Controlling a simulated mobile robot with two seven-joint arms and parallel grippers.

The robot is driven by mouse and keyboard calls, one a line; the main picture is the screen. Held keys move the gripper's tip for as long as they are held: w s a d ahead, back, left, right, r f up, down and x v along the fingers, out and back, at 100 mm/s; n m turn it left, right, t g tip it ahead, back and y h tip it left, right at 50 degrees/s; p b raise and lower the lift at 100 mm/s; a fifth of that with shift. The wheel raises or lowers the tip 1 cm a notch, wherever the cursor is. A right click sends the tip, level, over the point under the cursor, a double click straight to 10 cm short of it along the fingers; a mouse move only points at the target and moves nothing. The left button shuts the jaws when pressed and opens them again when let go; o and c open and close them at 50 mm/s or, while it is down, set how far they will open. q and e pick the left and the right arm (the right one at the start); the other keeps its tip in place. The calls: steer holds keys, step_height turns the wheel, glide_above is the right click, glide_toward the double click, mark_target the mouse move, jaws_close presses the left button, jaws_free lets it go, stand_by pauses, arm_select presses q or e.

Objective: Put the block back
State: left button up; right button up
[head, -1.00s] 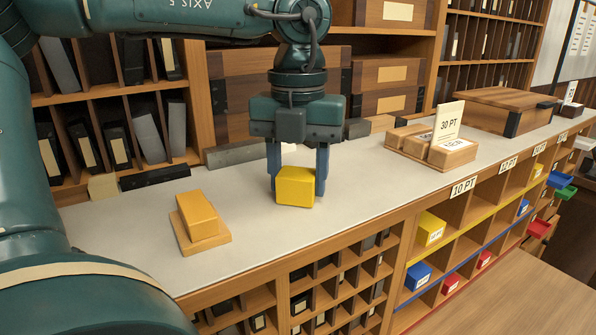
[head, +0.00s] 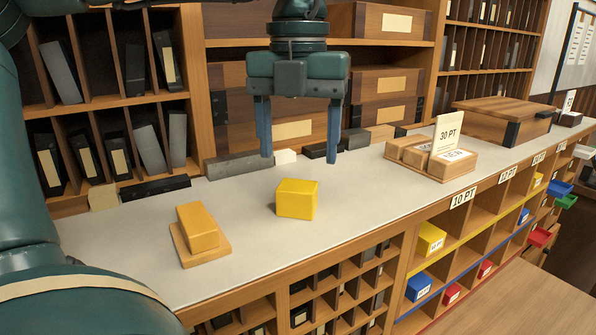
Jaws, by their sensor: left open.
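A yellow block (head: 297,199) sits on the grey counter top (head: 350,195), near its front edge. My left gripper (head: 299,158) is above and behind the block in the picture, apart from it. Its two blue fingers are spread wide with nothing between them. My right gripper does not show.
An orange block on a flat wooden base (head: 200,228) stands to the left on the counter. Wooden boxes with a "30 PT" card (head: 447,128) stand to the right. Dark and grey bars line the counter's back.

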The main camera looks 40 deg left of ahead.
mark_target(298, 185)
arm_select(q)
step_height(298, 185, up, 6)
steer(key=shift+f, duration=0.2)
stand_by(0.6)
